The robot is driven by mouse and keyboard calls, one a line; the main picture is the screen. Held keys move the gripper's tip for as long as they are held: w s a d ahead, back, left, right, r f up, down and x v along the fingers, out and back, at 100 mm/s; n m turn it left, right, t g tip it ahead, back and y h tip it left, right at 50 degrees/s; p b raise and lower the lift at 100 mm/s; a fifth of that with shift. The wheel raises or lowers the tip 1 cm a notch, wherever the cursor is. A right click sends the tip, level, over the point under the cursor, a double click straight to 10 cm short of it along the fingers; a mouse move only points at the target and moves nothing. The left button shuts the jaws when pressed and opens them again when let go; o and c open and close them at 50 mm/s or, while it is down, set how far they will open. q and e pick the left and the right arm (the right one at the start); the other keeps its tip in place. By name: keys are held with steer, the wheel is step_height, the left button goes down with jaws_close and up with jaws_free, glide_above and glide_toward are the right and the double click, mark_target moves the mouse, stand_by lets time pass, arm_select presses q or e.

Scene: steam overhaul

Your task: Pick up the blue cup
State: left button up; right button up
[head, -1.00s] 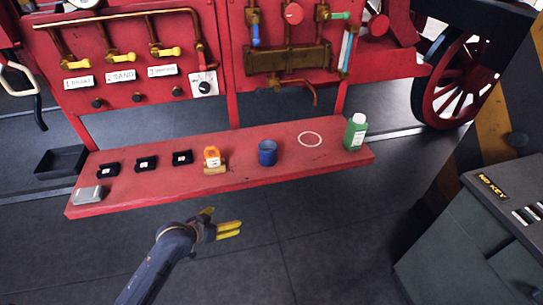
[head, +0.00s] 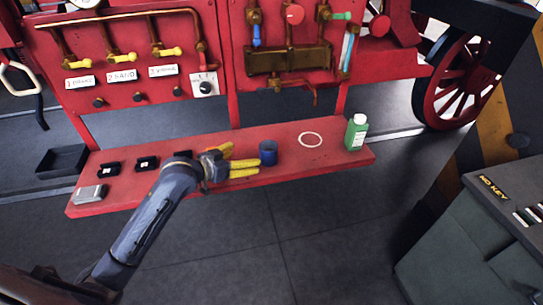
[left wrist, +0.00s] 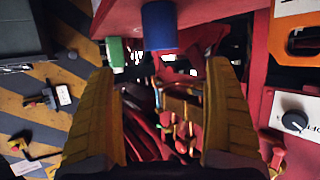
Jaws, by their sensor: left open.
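The blue cup (head: 268,153) stands upright on the red shelf (head: 330,162), right of its middle. My left gripper (head: 246,163) is open, just left of the cup in the head view, its yellow fingers pointing at it. In the left wrist view the cup (left wrist: 159,25) shows at the top, ahead of and between the two open yellow fingers (left wrist: 160,105). Nothing is between the fingers. My right gripper is not in view.
A green bottle (head: 356,132) stands at the shelf's right end, near a white ring (head: 310,139). Small black holders (head: 146,163) and a grey block (head: 90,194) lie left. My gripper hides the orange item seen earlier. A red panel with valves (head: 130,60) rises behind.

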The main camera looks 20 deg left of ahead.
mark_target(274, 147)
arm_select(q)
steer(key=x, duration=1.4)
steer(key=shift+a+f, duration=0.15)
steer(key=shift+f, duration=0.05)
steer(key=shift+c, duration=0.5)
steer(key=c, duration=1.2)
